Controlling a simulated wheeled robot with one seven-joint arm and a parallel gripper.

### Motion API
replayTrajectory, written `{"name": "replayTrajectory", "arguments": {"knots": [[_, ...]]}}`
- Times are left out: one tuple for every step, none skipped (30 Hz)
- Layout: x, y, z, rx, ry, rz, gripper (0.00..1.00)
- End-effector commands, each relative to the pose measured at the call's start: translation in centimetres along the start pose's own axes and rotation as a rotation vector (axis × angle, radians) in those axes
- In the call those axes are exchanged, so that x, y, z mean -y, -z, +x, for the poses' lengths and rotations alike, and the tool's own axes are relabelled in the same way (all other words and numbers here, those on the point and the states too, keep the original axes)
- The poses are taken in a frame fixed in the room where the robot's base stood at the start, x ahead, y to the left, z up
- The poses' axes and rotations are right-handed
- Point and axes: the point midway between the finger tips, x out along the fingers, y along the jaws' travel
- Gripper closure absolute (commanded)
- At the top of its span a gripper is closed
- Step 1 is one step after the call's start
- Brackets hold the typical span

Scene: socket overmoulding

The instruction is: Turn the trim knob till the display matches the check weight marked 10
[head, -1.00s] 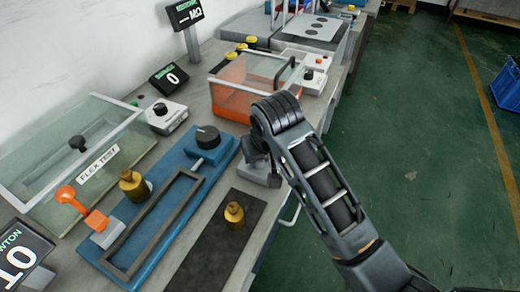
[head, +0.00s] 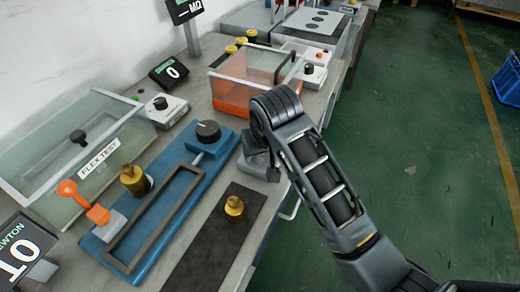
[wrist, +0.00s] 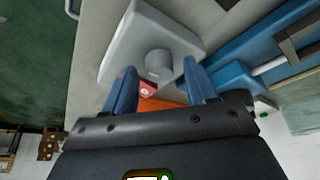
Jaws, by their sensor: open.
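In the wrist view a pale box (wrist: 135,45) carries a round grey knob (wrist: 158,60). My gripper (wrist: 160,74) is open, its two blue fingers on either side of the knob's near side; I cannot tell whether they touch it. In the head view my arm hides most of this box (head: 262,168). The NEWTON display (head: 22,250) reads 10. One brass weight (head: 134,181) stands beside the blue fixture's slot and another brass weight (head: 234,208) stands on a dark mat. Their markings are not legible.
The blue fixture (head: 190,193) has a black dial (head: 208,131). The clear FLEX TEST cover (head: 60,150), an orange tank (head: 235,98) and a small display (head: 168,72) reading 0 are nearby. Green floor (head: 420,150) lies right of the bench.

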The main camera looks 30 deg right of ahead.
Motion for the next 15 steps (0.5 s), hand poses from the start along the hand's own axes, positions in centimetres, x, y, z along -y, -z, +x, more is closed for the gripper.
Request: {"name": "replayTrajectory", "arguments": {"knots": [[0.0, 0.0, -0.1, 0.000, 0.000, 0.000, 0.44], [0.0, 0.0, -0.2, -0.001, 0.000, 0.000, 0.44], [0.0, 0.0, -0.5, -0.001, 0.001, 0.000, 0.44], [0.0, 0.0, -0.7, -0.001, 0.001, 0.000, 0.44], [0.0, 0.1, -1.1, -0.001, 0.001, -0.001, 0.44], [0.1, 0.1, -1.6, -0.003, 0.001, -0.001, 0.44], [0.1, 0.1, -2.1, -0.003, 0.001, -0.001, 0.44], [0.1, 0.1, -2.6, -0.003, 0.001, -0.001, 0.44], [0.1, 0.1, -3.3, -0.004, 0.001, -0.001, 0.44], [0.1, 0.1, -3.8, -0.004, 0.001, -0.001, 0.44], [0.1, 0.1, -4.3, -0.004, 0.001, -0.001, 0.44], [0.0, 0.1, -5.0, -0.004, 0.001, -0.001, 0.44], [0.0, 0.1, -5.4, -0.004, 0.001, -0.001, 0.44], [0.0, 0.1, -5.8, -0.003, 0.001, -0.001, 0.44], [0.0, 0.1, -6.3, -0.003, 0.001, 0.000, 0.44]]}}
